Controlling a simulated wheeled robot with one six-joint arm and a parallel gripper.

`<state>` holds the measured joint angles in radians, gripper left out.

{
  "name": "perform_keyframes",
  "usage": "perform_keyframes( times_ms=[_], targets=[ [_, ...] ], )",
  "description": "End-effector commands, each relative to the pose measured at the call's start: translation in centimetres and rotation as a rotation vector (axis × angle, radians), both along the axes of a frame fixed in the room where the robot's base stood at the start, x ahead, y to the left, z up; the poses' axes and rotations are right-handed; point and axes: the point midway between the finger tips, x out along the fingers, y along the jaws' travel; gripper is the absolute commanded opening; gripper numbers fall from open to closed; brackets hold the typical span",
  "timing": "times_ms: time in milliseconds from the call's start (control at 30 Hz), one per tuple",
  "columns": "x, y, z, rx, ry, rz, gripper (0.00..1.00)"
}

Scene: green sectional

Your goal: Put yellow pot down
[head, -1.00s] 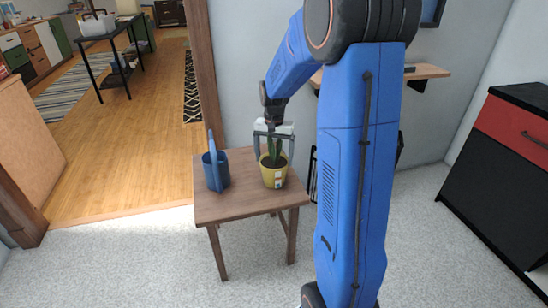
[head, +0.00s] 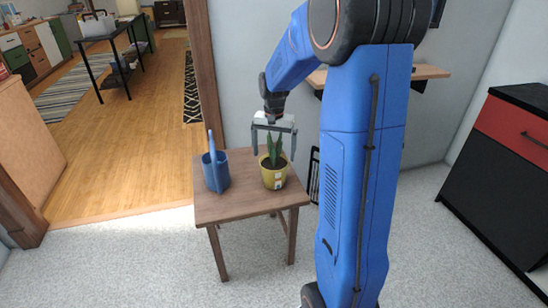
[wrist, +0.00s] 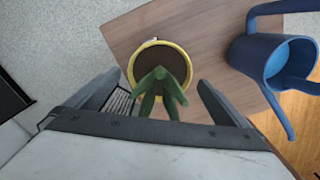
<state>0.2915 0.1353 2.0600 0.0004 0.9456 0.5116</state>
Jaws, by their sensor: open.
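The yellow pot (head: 274,178) holds dark soil and a green plant. It stands upright on the small wooden table (head: 240,204), near the table's right side. In the wrist view the yellow pot (wrist: 133,67) shows its rim from above, with the leaves reaching toward the gripper. My gripper (head: 273,153) is open above the pot, its fingers on either side of the plant's leaves. The fingers are clear of the pot's rim. The gripper also shows in the wrist view (wrist: 160,88).
A blue watering can (head: 215,170) stands on the table left of the pot. A wall shelf (head: 430,72) is at the back right. A black and red cabinet (head: 508,170) stands at the far right. Carpet lies open in front of the table.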

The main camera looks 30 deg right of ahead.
Motion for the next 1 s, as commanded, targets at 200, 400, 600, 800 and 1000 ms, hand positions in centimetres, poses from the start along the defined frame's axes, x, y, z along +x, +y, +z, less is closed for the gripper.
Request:
perform_keyframes(
  times_ms=[200, 400, 600, 800, 1000],
  targets=[
    [0.1, 0.0, 4.5, -0.001, -0.004, 0.0, 1.0],
    [0.0, 0.0, 7.5, -0.001, -0.002, 0.0, 1.0],
    [0.0, 0.0, 9.0, -0.001, -0.001, 0.001, 1.0],
    [-2.1, 1.9, 10.6, -0.009, -0.031, 0.058, 1.0],
    [-7.0, 5.5, 12.6, -0.032, -0.094, 0.187, 1.0]
  ],
)
